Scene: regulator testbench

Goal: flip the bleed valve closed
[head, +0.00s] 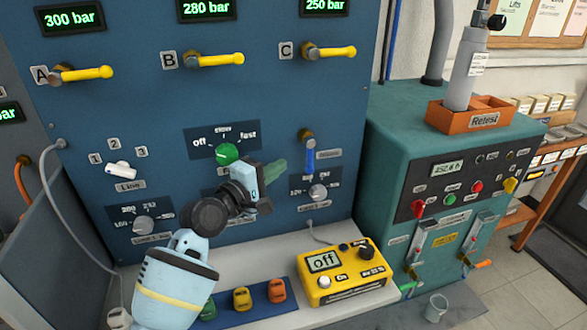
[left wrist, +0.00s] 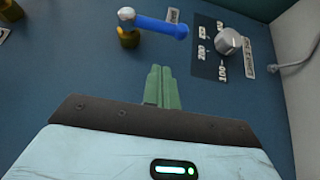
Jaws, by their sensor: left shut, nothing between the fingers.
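A valve with a blue lever (head: 310,161) is on the blue panel, right of the green knob. Its lever hangs down from a brass fitting; I take it for the bleed valve, though its label is too small to read. In the left wrist view the blue lever (left wrist: 160,27) shows ahead of the fingers, pointing right. My left gripper (head: 279,168) has its green fingers shut and empty, a little left of the lever and apart from it. The shut fingers also show in the left wrist view (left wrist: 160,83). My right gripper is not in view.
A green off/slow/fast knob (head: 227,153) is just left of my gripper. A grey dial (head: 318,192) is below the lever. Yellow valve handles A, B and C (head: 330,52) stick out above. A yellow meter reading off (head: 341,272) stands on the ledge below.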

